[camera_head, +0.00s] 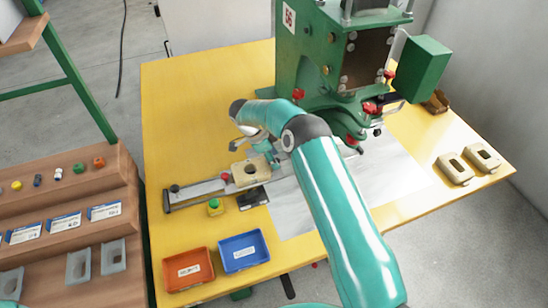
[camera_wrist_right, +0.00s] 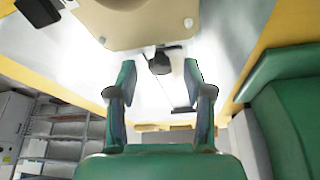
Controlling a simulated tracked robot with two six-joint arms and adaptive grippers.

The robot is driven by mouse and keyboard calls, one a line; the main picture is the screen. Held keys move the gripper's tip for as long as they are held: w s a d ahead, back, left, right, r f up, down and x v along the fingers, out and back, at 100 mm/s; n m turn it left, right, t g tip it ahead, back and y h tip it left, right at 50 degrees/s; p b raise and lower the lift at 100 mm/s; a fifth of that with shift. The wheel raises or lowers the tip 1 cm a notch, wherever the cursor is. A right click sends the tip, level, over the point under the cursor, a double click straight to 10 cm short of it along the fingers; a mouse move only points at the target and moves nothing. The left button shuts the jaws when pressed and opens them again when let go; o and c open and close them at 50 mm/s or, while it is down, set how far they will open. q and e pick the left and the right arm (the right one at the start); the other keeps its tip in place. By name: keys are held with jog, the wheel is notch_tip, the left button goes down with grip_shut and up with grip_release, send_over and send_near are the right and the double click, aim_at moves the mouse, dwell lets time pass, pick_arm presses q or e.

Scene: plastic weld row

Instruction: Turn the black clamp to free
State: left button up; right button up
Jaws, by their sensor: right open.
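A small black piece, likely the black clamp (camera_wrist_right: 160,62), shows in the right wrist view just beyond my fingertips, beside a beige part. Whether it is clamped or free cannot be told. My right gripper (camera_wrist_right: 160,82) is open, with one finger on each side of the view and nothing held between them. In the head view my right gripper (camera_head: 268,153) is beside the beige part (camera_head: 247,171) on the metal slide rail (camera_head: 205,190). My own arm hides part of this area. My left gripper is not in view.
A green press (camera_head: 310,65) with red knobs stands behind my right arm. A red bin (camera_head: 188,269) and a blue bin (camera_head: 244,251) sit at the yellow table's front. Beige parts (camera_head: 454,168) lie at right. A stepped wooden rack (camera_head: 75,215) stands left.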

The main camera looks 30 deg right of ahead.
jog(key=v, duration=1.1)
jog(key=shift+r, duration=0.2)
jog(key=shift+a, duration=0.2)
